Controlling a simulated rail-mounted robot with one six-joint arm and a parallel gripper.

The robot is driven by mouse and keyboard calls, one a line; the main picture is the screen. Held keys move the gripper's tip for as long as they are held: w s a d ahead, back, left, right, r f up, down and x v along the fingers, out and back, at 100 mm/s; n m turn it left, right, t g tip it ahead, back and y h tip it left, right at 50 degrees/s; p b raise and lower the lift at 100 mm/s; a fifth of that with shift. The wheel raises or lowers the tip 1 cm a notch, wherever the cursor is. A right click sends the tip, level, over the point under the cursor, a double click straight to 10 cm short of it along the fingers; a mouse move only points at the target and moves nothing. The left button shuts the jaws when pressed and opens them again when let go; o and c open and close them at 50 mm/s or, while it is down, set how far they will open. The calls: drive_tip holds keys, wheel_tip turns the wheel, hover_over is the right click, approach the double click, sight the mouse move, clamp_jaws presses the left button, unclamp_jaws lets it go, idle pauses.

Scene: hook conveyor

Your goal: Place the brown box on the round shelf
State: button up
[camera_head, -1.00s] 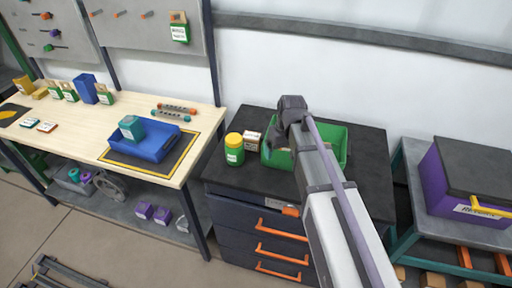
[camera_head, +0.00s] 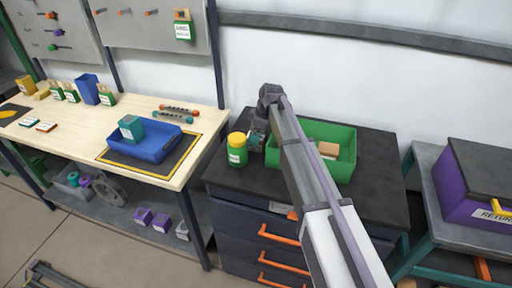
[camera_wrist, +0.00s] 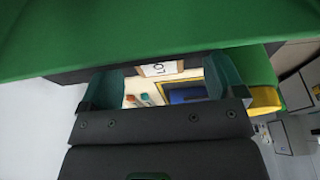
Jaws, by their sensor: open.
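My gripper (camera_head: 257,141) is low over the dark cabinet top, between the yellow-lidded jar and the green bin. In the wrist view its two teal fingers (camera_wrist: 162,85) are open and apart. A small box with a white lettered label (camera_wrist: 158,69) shows between the fingertips; contact cannot be told. In the head view my gripper and arm mostly hide this box. Another brown box (camera_head: 328,149) lies inside the green bin (camera_head: 347,170). Which is the task's box cannot be told. No round shelf is in view.
The green jar with yellow lid (camera_head: 237,150) stands close at my gripper's left. A wooden workbench (camera_head: 75,130) with a blue tray (camera_head: 160,148) is at left. A purple box (camera_head: 470,185) sits on a grey table at right.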

drive_tip(key=b+x, duration=0.4)
drive_tip(key=x, duration=0.1)
drive_tip(key=shift+w+d+f, duration=0.15)
drive_tip(key=shift+w+f, duration=0.05)
drive_tip(key=shift+r, duration=0.3)
drive_tip(key=shift+c, duration=0.3)
drive_tip(key=c, duration=1.1)
wheel_tip(320, 180, up, 18)
drive_tip(key=p, duration=1.8)
